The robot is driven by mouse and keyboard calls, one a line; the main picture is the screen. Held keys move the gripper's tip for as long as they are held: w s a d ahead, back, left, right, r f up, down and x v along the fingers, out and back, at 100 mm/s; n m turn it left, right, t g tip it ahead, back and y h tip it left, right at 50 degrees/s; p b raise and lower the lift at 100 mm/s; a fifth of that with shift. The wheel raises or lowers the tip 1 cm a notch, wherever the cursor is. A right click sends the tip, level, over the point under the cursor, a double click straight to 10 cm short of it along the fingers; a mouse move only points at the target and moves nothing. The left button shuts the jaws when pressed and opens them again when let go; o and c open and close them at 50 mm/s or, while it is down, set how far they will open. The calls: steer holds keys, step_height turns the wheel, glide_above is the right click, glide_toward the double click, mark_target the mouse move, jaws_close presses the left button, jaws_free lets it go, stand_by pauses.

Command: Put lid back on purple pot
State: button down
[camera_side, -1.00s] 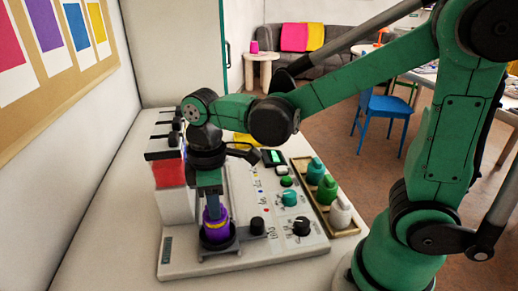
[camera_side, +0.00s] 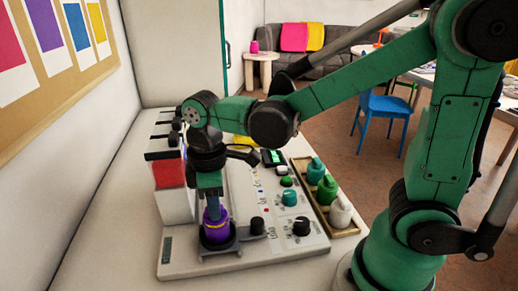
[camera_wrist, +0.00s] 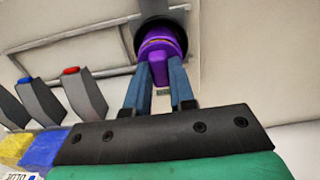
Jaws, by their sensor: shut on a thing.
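The purple pot (camera_side: 217,236) stands upright in a dark round holder at the front left of the grey board. A yellow band shows near its top in the side view. My gripper (camera_side: 213,209) points down over it. In the wrist view my gripper (camera_wrist: 158,68) has its two blue fingers shut on the purple lid (camera_wrist: 159,74). The lid is in line with the pot (camera_wrist: 163,30), with the yellowish band beside it. I cannot tell whether the lid is fully seated, as the fingers hide part of the join.
Black knob (camera_side: 302,226) and teal knob (camera_side: 289,198) stand on the board right of the pot. A tray (camera_side: 349,230) holds white, green and teal bottles farther right. A red-and-white block (camera_side: 169,174) stands close left of my gripper. Bare tabletop (camera_side: 110,235) lies left of the board.

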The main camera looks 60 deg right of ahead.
steer(key=shift+c, duration=0.9)
jaws_free()
steer(key=shift+r, duration=3.5)
jaws_close()
steer(key=shift+f, duration=0.25)
